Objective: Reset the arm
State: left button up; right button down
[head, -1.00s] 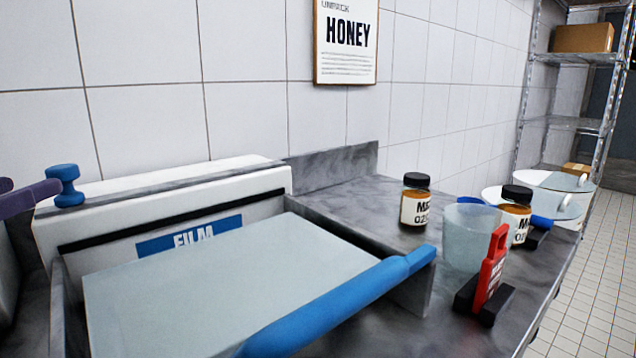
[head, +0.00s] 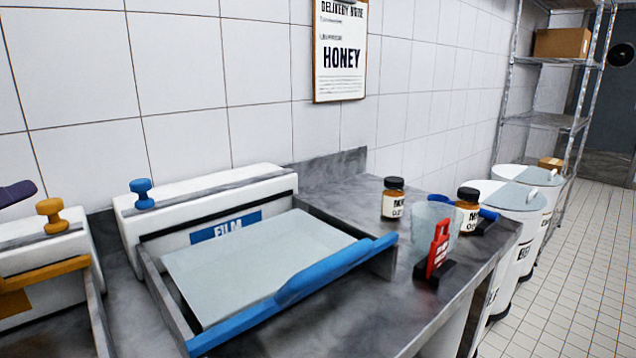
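Neither of my grippers is in the head view, and no part of my arms can be made out for sure. The task line names no object. On the steel counter (head: 345,326) stands a white film dispenser (head: 215,190) with a blue knob, a blue front bar (head: 300,285) and a pale sheet (head: 255,260). To its right are two brown jars with black lids, one at the back (head: 394,200) and one further right (head: 468,212). A translucent cup (head: 424,225) stands between them, behind a red tag (head: 437,250) on a black base.
White bins (head: 525,205) and a wire shelf (head: 548,120) stand right of the counter. The tiled floor (head: 570,300) is clear.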

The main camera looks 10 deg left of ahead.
pick_arm(q)
jog(key=s+d+r+n+g+y+p, duration=0.1)
jog(key=s+d+r+n+g+p, duration=0.15)
jog(key=r+n+p, duration=0.65)
jog(key=s+d+r+n+g+p, duration=0.2)
jog(key=s+r+n+g+p, duration=0.3)
jog(key=p, duration=0.8)
jog(key=s+d+r+n+g+h+p, duration=0.2)
jog(key=s+d+r+n+p, duration=0.3)
jog(key=p, duration=0.5)
jog(key=s+d+r+n+g+h+p, duration=0.3)
jog(key=d+r+n+p, duration=0.3)
jog(key=d+r+p, duration=0.3)
jog(key=shift+s+d+r+h+p, duration=0.4)
jog(key=shift+s+d+p, duration=0.25)
jog(key=shift+s, duration=0.2)
